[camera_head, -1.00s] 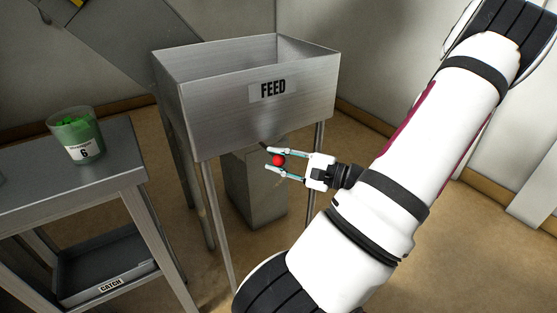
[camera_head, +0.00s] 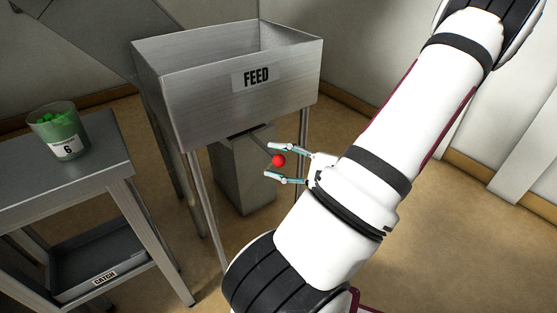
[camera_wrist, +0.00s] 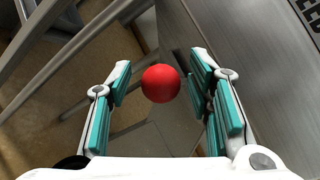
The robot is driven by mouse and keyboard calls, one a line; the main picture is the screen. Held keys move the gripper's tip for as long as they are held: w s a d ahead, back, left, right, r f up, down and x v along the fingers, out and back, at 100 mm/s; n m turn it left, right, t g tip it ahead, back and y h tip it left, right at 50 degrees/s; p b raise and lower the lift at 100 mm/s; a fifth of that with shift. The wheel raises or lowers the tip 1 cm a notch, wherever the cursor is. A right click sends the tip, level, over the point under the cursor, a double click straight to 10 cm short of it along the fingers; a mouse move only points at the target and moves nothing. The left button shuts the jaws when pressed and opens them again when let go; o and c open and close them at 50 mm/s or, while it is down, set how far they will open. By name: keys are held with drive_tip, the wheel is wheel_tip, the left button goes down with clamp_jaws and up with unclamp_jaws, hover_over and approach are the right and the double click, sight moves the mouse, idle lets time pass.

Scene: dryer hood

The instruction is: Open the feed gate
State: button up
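The steel feed hopper (camera_head: 225,110) stands on legs and carries a FEED label (camera_head: 256,76). A red ball knob (camera_head: 278,160) sits below its front right side, and a thin rod seems to run from it up under the hopper. The gate plate itself is hidden. My gripper (camera_head: 270,162) is open, with one finger on each side of the knob. In the wrist view the red knob (camera_wrist: 161,83) lies between the two fingertips (camera_wrist: 164,72), with a visible gap on both sides.
The floor (camera_head: 440,230) at right is clear.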

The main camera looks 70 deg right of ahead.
drive_tip(key=shift+s, duration=0.1)
drive_tip(key=s, duration=1.1)
drive_tip(key=shift+s+d, duration=0.2)
drive_tip(key=shift+s, duration=0.2)
